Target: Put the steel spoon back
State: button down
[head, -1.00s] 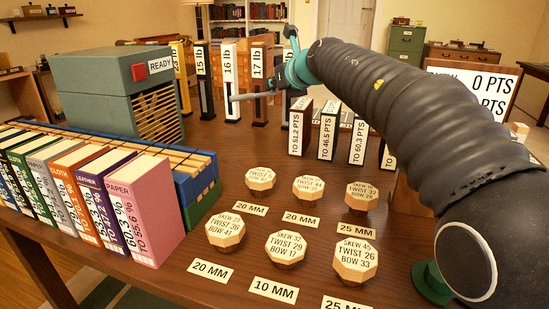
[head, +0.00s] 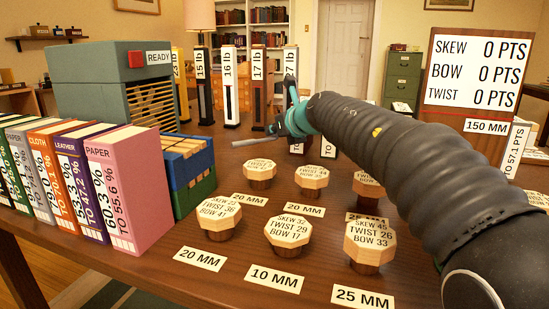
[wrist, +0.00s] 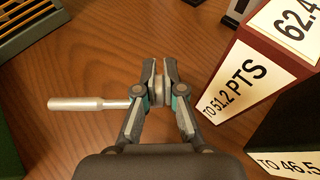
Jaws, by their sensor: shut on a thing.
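The steel spoon shows as a silver rod (wrist: 75,103) sticking out to the left of my gripper (wrist: 160,75) in the wrist view. In the head view the spoon (head: 254,142) lies roughly level, pointing left from my gripper (head: 284,122). My gripper is shut on the spoon; a rounded grey part sits between its fingers. The fingers hide part of the spoon. The wood desk top (wrist: 100,45) is beneath. I cannot tell the exact height above it.
A dark red block marked 51.2 PTS (wrist: 245,80) stands close right of my gripper, with a dark block (wrist: 290,135) nearer. Upright weight-labelled posts (head: 230,90) stand behind. Several octagonal knobs (head: 289,231) fill the front. A green-grey machine (head: 105,85) and books (head: 125,185) stand left.

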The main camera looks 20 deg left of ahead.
aim_at(275, 157)
jog(key=shift+f+b, duration=1.05)
jog(key=shift+f, duration=1.35)
jog(key=shift+f, duration=0.15)
jog(key=c, duration=1.3)
grip_release()
